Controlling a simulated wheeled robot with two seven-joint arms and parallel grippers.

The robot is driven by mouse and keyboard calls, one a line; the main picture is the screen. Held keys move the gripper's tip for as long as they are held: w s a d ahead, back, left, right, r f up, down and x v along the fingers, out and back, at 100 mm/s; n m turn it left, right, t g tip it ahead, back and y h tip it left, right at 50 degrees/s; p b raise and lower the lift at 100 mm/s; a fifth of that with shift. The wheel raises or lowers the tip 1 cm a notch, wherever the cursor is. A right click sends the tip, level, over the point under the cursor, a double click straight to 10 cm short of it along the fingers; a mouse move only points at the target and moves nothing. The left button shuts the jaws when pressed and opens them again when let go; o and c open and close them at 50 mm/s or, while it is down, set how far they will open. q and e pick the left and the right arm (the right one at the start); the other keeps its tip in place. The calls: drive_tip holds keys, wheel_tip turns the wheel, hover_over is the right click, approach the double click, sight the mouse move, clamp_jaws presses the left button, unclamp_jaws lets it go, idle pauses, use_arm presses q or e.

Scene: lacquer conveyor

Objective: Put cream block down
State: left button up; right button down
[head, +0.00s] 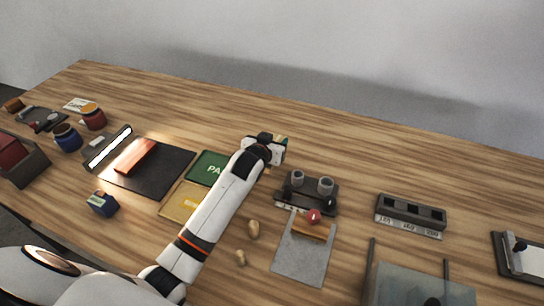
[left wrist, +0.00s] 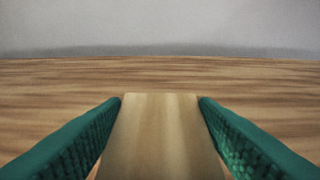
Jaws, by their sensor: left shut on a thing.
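In the left wrist view the cream block (left wrist: 160,135) sits between the two green ridged finger pads of my left gripper (left wrist: 160,125). Both pads touch its sides, and its far end points toward the bare wood. In the head view my left gripper (head: 281,145) is over the table behind the green card. The block cannot be made out clearly there, and whether it touches the table cannot be told. The green card (head: 207,165) with partly covered lettering and the yellow card (head: 183,203) lie beside my left arm. My right gripper is not in view.
A dark mat (head: 172,178) bearing an orange block (head: 135,156) lies left of the cards. A dark stand with grey cups (head: 307,195) is right of my gripper, close by. A slotted grey holder (head: 410,212) stands farther right. The wood behind my gripper is clear.

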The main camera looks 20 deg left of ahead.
use_arm(q)
drive_tip(key=f, duration=0.4)
drive_tip(key=shift+d, duration=0.2)
drive_tip(key=shift+f, duration=0.35)
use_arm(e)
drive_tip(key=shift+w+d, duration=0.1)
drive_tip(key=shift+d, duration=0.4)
use_arm(q)
drive_tip(key=shift+f, duration=0.1)
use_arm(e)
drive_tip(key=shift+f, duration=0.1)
use_arm(q)
drive_tip(key=o, duration=1)
drive_tip(key=shift+o, duration=0.2)
